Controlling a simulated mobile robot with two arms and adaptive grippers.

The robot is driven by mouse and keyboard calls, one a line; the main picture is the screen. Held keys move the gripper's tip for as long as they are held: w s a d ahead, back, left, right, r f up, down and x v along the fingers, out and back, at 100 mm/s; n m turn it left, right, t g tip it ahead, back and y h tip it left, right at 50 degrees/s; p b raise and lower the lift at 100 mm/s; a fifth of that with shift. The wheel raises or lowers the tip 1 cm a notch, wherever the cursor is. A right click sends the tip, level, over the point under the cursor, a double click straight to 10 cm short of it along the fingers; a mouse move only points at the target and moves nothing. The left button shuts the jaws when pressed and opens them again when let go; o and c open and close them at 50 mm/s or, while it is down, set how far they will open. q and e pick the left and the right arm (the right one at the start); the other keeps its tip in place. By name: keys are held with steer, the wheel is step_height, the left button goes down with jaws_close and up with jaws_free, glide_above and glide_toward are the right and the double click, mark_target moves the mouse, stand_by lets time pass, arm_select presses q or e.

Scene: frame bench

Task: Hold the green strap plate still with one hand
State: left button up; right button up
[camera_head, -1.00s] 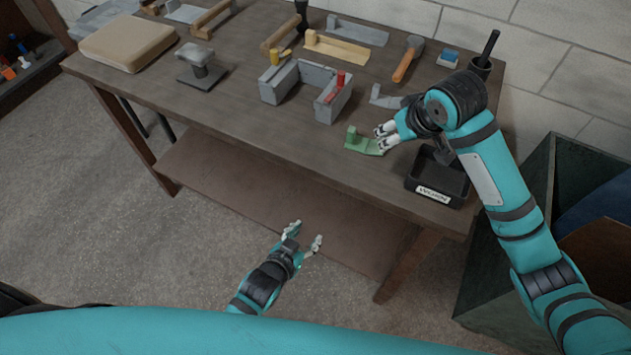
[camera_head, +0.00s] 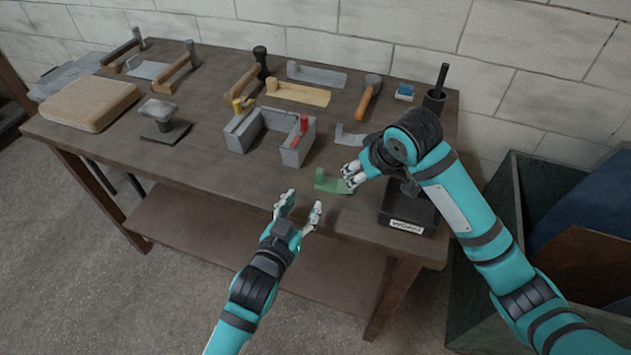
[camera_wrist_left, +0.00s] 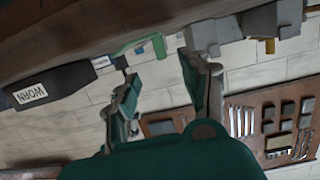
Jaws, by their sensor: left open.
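The green strap plate (camera_head: 327,183) lies on the bench near its front edge, with a raised block at its left end. It also shows in the left wrist view (camera_wrist_left: 146,42). My right gripper (camera_head: 352,176) is at the plate's right end, its fingers covering part of that end. I cannot tell whether they grip it. My left gripper (camera_head: 300,207) is open and empty by the bench's front edge, to the lower left of the plate and apart from it. Its open fingers show in the left wrist view (camera_wrist_left: 167,75).
A black tray labelled WORN (camera_head: 408,227) stands right of the plate. A grey U-shaped fixture (camera_head: 240,133) with red and yellow parts sits behind left. A grey strap piece (camera_head: 350,139) and a hammer (camera_head: 368,98) lie farther back. A dark bin (camera_head: 490,215) stands right of the bench.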

mark_target(318, 178)
arm_select(q)
steer(key=x, duration=1)
steer(key=shift+w+f, duration=0.1)
steer(key=shift+w, duration=0.15)
steer(key=shift+c, duration=0.3)
jaws_close()
arm_select(e)
steer(key=shift+c, duration=0.2)
